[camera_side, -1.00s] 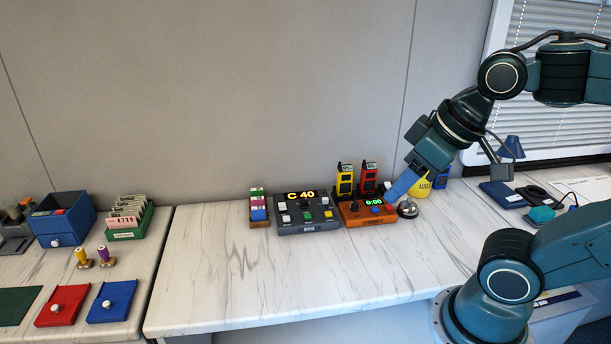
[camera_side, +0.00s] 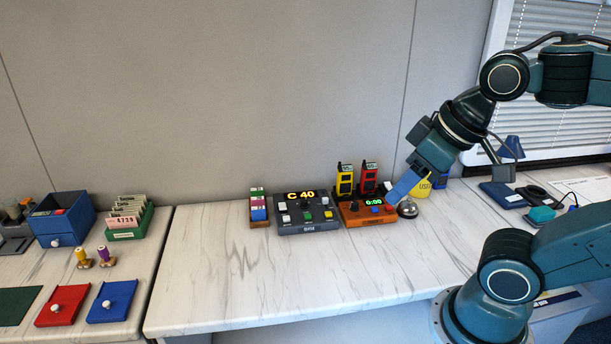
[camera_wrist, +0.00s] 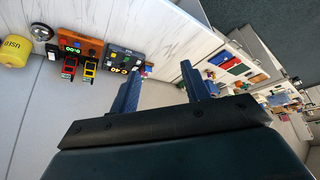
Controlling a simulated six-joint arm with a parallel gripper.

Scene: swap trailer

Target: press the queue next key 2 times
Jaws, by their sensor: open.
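The dark grey queue box (camera_side: 308,222) stands on the marble-look counter, with a lit display (camera_side: 300,195) reading "C 40" and several small keys on its sloped top, among them a green key (camera_side: 307,216) and white ones. The key labels are too small to read. The box also shows in the wrist view (camera_wrist: 122,60), upside down. My gripper (camera_side: 392,197) is to the right of the box, beside the orange timer, and touches no key of the queue box. In the wrist view my gripper (camera_wrist: 162,78) has its two blue fingers apart with nothing between them.
The orange timer (camera_side: 358,218) reads "0:00", with yellow (camera_side: 344,180) and red (camera_side: 368,178) radios behind it. The front counter is clear.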

